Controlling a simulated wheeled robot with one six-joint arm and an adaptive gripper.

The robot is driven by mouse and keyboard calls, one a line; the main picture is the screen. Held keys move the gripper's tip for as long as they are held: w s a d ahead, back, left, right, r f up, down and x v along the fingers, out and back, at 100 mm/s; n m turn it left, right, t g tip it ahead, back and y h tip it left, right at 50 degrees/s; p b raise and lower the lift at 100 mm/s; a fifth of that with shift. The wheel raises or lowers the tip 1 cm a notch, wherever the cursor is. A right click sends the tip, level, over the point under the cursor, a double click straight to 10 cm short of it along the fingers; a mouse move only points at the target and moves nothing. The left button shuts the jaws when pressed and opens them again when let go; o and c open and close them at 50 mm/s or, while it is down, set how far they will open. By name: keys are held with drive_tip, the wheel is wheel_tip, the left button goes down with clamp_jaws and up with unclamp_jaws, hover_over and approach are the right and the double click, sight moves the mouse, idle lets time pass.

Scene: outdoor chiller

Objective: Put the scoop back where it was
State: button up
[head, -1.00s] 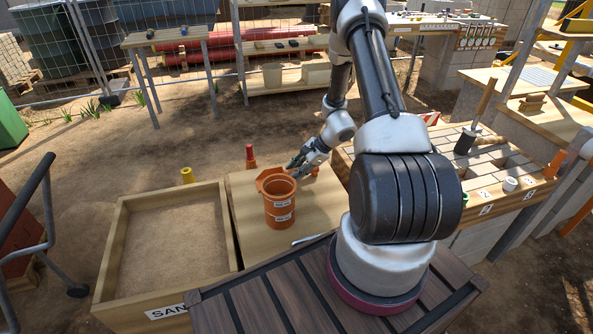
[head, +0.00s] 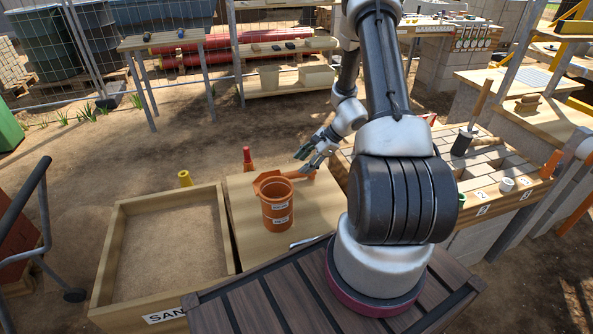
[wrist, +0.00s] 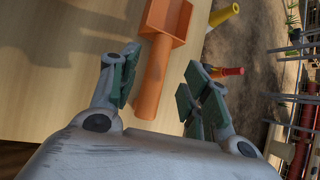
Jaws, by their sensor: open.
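The orange scoop (wrist: 153,78) shows in the wrist view, its square pan at the top and its handle running down between my open fingers. The fingers stand apart on either side of the handle without gripping it. In the head view, the scoop's handle (head: 301,174) shows behind the orange bucket (head: 279,210), which hides part of its pan. The scoop appears to lie on the wooden table (head: 313,213). My gripper (head: 309,158) is just above the handle end, open and empty; it also shows in the wrist view (wrist: 158,92).
A sand box (head: 170,245) stands left of the table. A red cone-like object (head: 248,159) and a yellow one (head: 185,178) are behind. A brick-topped bench (head: 485,165) with a mallet (head: 464,141) is at right. A thin metal tool (head: 303,241) lies near the front table edge.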

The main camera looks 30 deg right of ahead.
drive_tip(key=s+a+r+n+g+h, duration=0.1)
drive_tip(key=s+a+r+n, duration=0.15)
drive_tip(key=r, duration=0.65)
drive_tip(key=s+a+r+n, duration=0.2)
drive_tip(key=s+r+n, duration=0.2)
drive_tip(key=r, duration=0.5)
drive_tip(key=s+a+r+n+g+h, duration=0.1)
drive_tip(key=s+a+r+n, duration=0.15)
drive_tip(key=r, duration=0.65)
drive_tip(key=s+r+n+t+h, duration=0.1)
drive_tip(key=s+r+n, duration=0.4)
drive_tip(key=s, duration=0.5)
drive_tip(key=s+r+n+t+h, duration=0.1)
drive_tip(key=s+r+n+h, duration=0.2)
drive_tip(key=s, duration=0.6)
wheel_tip(320, 180, up, 4)
drive_tip(key=shift+s+a+f+n, duration=0.25)
drive_tip(key=shift+s+n, duration=0.1)
drive_tip(key=shift+n, duration=0.75)
